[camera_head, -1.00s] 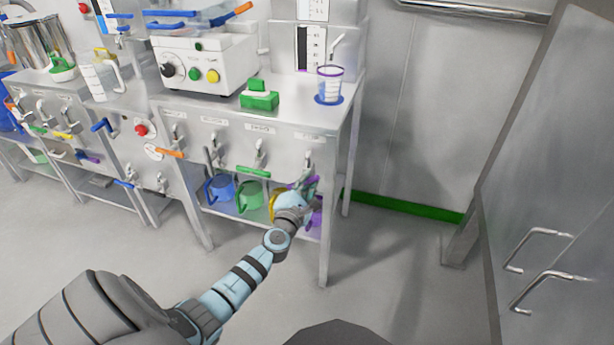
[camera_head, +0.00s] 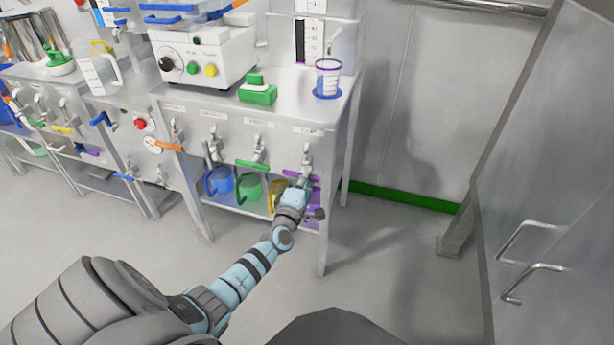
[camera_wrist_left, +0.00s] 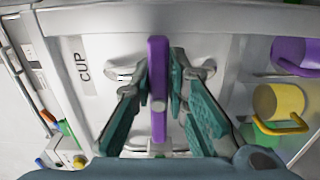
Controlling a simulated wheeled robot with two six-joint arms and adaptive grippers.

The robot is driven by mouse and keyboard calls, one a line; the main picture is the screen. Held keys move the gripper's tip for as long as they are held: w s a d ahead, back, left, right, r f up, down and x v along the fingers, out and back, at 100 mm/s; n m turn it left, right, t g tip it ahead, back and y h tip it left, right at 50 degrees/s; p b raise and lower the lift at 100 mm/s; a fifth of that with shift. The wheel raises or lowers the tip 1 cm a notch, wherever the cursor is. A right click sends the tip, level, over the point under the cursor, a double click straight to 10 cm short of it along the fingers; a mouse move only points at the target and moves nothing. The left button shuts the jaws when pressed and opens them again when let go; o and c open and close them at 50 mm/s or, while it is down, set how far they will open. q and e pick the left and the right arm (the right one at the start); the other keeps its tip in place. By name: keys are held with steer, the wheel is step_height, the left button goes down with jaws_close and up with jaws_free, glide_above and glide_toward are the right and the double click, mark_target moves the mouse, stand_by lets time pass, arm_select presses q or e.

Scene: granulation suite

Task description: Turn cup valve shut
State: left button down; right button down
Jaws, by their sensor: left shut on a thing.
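The cup valve is a metal tap with a purple bar handle (camera_head: 300,175) at the right end of the bench front. In the head view the handle lies crosswise below the tap body (camera_head: 307,155). My left gripper (camera_head: 304,186) is at the handle, coming from below. In the left wrist view the purple handle (camera_wrist_left: 158,65) stands between the two teal-padded fingers of my left gripper (camera_wrist_left: 159,95), which is shut on it. A "CUP" label (camera_wrist_left: 84,67) is on the panel beside it. My right gripper is not in view.
A green-handled valve (camera_head: 257,155) is just left of the cup valve. Blue (camera_head: 219,181), green (camera_head: 249,187) and yellow (camera_wrist_left: 279,102) mugs stand on the shelf below, with a purple one (camera_wrist_left: 296,55). A bench leg (camera_head: 323,250) is close right of my arm. Floor to the right is clear.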

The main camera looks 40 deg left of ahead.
arm_select(q)
steer(key=shift+r, duration=0.15)
steer(key=c, duration=1.6)
jaws_free()
steer(key=shift+o, duration=0.3)
steer(key=shift+s, duration=0.1)
steer(key=v, duration=1.1)
steer(key=shift+s+d, duration=0.15)
steer(key=shift+s, duration=0.2)
